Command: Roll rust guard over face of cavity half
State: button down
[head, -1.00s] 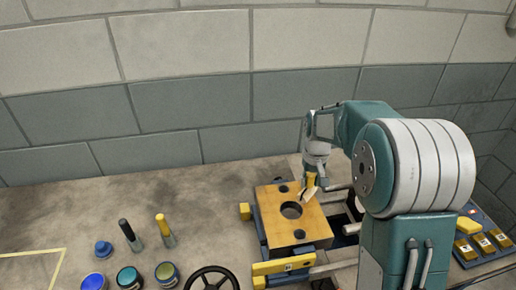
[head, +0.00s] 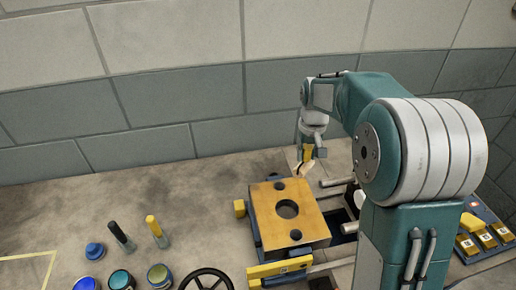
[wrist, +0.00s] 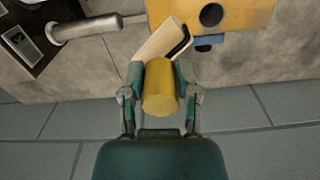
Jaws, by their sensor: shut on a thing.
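The cavity half is a yellow-orange block (head: 265,205) with a round bore in its middle and dark holes in its top face. It lies flat in a fixture; a corner of it shows in the wrist view (wrist: 235,12). My gripper (head: 307,148) is just behind the block's far right corner, in the head view. It is shut on the yellow handle (wrist: 160,88) of a tool with a cream, roller-like head (wrist: 158,42). The cream head (head: 303,168) also shows in the head view, past the block's far edge. I cannot tell its height.
A yellow-ended clamp bar (head: 280,270) and steel rods (head: 335,182) surround the block. A black handwheel (head: 206,280), a blue pot (head: 86,284), a teal pot (head: 121,279) and two upright handled tools (head: 157,230) stand left. A labelled yellow-block tray (head: 485,240) sits right. The back wall is close.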

aim_at(306, 148)
jog(key=shift+a+r, duration=0.1)
jog(key=shift+r, duration=0.75)
jog(key=shift+a+r, duration=0.2)
jog(key=shift+r, duration=0.3)
jog(key=shift+a+r, duration=0.2)
jog(key=shift+r, duration=0.25)
jog(key=shift+d+r, duration=0.1)
jog(key=shift+d, duration=0.1)
jog(key=shift+d, duration=0.15)
